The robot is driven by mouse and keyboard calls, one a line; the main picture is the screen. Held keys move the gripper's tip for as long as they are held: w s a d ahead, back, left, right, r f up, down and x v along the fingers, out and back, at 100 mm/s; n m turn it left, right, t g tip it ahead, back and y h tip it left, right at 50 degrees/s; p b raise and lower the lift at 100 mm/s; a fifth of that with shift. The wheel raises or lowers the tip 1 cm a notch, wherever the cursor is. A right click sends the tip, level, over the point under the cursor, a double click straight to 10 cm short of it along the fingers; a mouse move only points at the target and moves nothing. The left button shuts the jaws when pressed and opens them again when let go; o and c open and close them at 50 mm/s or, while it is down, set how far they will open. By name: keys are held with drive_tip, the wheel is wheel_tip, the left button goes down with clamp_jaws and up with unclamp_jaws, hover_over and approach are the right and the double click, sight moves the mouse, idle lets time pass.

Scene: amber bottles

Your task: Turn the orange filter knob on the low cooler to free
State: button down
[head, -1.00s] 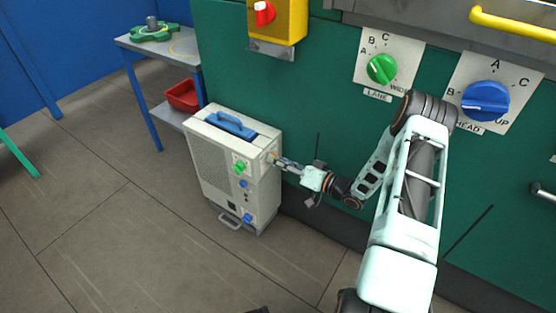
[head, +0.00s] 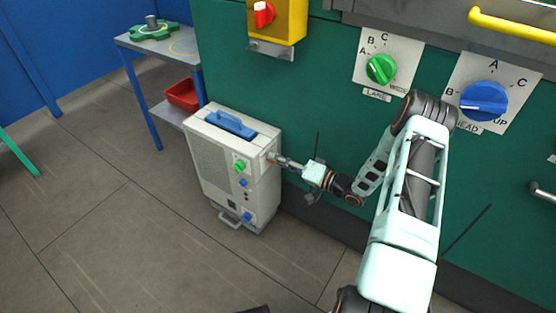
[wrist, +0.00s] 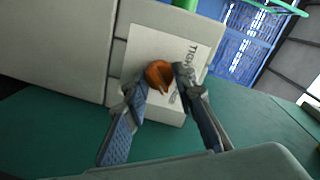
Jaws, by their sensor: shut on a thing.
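The low cooler (head: 213,165) is a pale box with a blue top handle, standing on the floor against the green wall. Its orange filter knob (wrist: 159,75) shows in the wrist view on a white plate (wrist: 150,48) with partly hidden lettering that begins "TIGH". My gripper (wrist: 161,84) has one finger on each side of the knob and is shut on it. In the head view my gripper (head: 276,158) reaches the cooler's upper right side, and its fingers hide the knob there.
The cooler's front also has a green knob (head: 239,167) and blue knobs (head: 247,217). A grey side table (head: 178,51) with a red bin (head: 183,95) stands behind. Larger green (head: 381,69) and blue (head: 485,101) knobs are on the wall. The floor in front is clear.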

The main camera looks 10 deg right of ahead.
drive_tip(key=shift+f, duration=0.1)
drive_tip(key=c, duration=1.6)
unclamp_jaws()
drive_tip(key=shift+s+d, duration=0.1)
drive_tip(key=v, duration=1.2)
